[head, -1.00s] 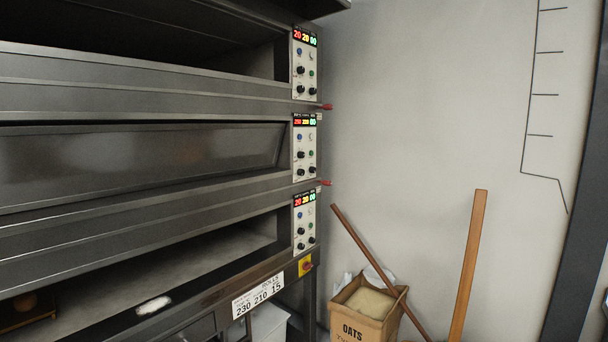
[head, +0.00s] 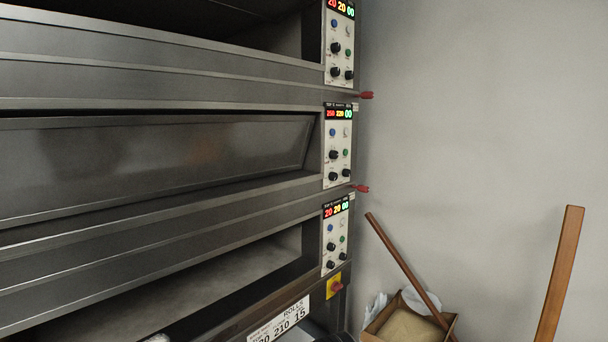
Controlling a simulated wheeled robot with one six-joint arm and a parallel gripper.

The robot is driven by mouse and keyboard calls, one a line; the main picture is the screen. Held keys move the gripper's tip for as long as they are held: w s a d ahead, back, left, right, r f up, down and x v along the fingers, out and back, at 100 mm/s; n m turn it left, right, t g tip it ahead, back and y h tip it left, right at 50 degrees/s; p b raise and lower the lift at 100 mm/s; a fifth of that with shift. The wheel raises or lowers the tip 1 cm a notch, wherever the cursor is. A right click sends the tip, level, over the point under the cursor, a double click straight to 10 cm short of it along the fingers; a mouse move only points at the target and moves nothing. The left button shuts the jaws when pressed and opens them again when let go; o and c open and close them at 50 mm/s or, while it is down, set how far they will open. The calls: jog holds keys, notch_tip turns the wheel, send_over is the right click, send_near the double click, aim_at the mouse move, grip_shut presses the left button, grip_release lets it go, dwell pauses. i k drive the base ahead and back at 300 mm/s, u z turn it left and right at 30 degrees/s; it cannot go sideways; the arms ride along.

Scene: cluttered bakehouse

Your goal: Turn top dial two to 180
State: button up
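The oven has three stacked decks, each with a white control panel on its right. The middle panel (head: 338,148) has a lit display (head: 338,114) that seems to read 250, 220 and 00. Below it are a blue button, a pale knob, an upper black dial (head: 333,155), a green button and two lower black dials (head: 333,176). The top panel (head: 340,45) and bottom panel (head: 336,238) are laid out alike; their displays read about 20, 20, 00. The dials' pointer angles are too small to read. My gripper is not in view.
Red handles (head: 366,95) stick out right of the panels. A yellow plate with a red switch (head: 335,286) sits below. A box (head: 450,325) with a leaning brown pole (head: 405,265) and a wooden plank (head: 560,275) stand by the wall. The middle deck's door is shut; the others gape open.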

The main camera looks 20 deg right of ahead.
aim_at(332, 176)
jog(key=z, duration=0.35)
jog(key=i, duration=1.3)
jog(key=z, duration=0.7)
